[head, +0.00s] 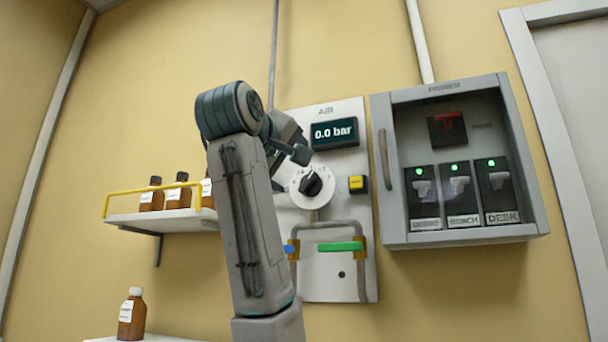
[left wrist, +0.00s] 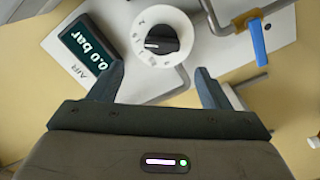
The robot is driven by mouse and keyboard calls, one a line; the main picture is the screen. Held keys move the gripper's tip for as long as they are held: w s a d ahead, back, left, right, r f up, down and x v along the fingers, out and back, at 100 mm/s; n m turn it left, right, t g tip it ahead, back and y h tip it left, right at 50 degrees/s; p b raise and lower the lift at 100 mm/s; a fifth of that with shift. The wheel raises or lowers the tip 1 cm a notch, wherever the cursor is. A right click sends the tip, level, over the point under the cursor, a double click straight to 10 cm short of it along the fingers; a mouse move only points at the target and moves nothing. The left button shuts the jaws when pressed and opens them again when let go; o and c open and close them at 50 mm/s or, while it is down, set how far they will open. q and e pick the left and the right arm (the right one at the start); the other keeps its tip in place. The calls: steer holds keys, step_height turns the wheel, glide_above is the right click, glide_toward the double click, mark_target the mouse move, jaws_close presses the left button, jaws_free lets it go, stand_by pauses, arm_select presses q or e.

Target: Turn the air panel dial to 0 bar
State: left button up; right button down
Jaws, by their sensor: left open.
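The air panel (head: 345,277) is a pale plate on the wall, with a display (head: 334,133) that reads 0.0 bar. Its dial (head: 311,184) is a black knob on a round white scale, partly behind my left gripper and arm in the head view. In the left wrist view the dial (left wrist: 162,40) is fully visible beyond the fingertips, and the display (left wrist: 87,44) is at the upper left. My left gripper (left wrist: 157,78) is open, its fingers apart and empty, and it does not touch the knob. My right gripper is not in view.
A yellow button (head: 357,184) sits right of the dial, and a green-handled valve (head: 340,246) is below it. The power cabinet (head: 459,237) is on the right. A shelf (head: 165,222) with brown bottles (head: 178,192) is on the left; another bottle (head: 131,315) stands lower.

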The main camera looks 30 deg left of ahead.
mark_target(305, 181)
arm_select(q)
steer(key=p+x, duration=0.2)
steer(key=x, duration=0.4)
steer(key=shift+w+a+f, duration=0.1)
steer(key=shift+w+a, duration=0.1)
steer(key=shift+w, duration=0.1)
steer(key=shift+w+a, duration=0.15)
steer(key=shift+w, duration=0.5)
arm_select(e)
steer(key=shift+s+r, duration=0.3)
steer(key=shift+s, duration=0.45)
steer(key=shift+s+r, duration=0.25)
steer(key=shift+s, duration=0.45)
arm_select(q)
steer(key=shift+w, duration=0.1)
steer(key=shift+f, duration=0.1)
steer(key=c, duration=1)
